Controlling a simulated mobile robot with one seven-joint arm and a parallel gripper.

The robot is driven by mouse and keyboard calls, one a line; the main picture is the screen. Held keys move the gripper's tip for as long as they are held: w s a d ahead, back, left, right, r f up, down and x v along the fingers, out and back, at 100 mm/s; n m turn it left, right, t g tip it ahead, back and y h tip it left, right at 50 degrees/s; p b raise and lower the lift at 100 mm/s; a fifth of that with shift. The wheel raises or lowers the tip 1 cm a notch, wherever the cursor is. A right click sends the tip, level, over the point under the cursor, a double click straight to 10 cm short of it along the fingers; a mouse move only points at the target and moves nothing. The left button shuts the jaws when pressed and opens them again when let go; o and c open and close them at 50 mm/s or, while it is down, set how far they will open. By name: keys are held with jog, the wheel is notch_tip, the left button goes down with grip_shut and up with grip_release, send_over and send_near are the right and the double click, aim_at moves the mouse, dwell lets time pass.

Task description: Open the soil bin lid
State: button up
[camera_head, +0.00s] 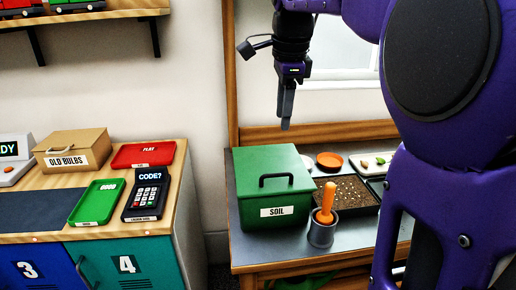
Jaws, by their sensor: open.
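The soil bin (256,206) is a green box with a white SOIL label on its front. It stands at the left end of the grey-topped table. Its green lid (268,163) lies closed on top and carries a dark bar handle (275,178). My gripper (286,122) hangs above and slightly right of the lid, pointing down and touching nothing. It is open and empty, though its fingers overlap in this view.
A grey cup (322,232) with an orange-handled tool (327,200) stands close to the bin's right front. A soil tray (350,192) and an orange dish (329,160) lie to the right. A wooden window frame (231,75) rises behind. A counter (178,180) stands left, across a gap.

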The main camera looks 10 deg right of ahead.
aim_at(277, 176)
jog(key=w+f+b, duration=0.1)
jog(key=f, duration=0.4)
jog(key=w+f+b, duration=0.1)
jog(key=f, duration=0.5)
jog(key=w+f+b, duration=0.1)
jog(key=f, duration=0.4)
jog(key=shift+w+f, duration=0.1)
jog(key=shift+f, duration=0.15)
grip_shut()
dwell(0.7)
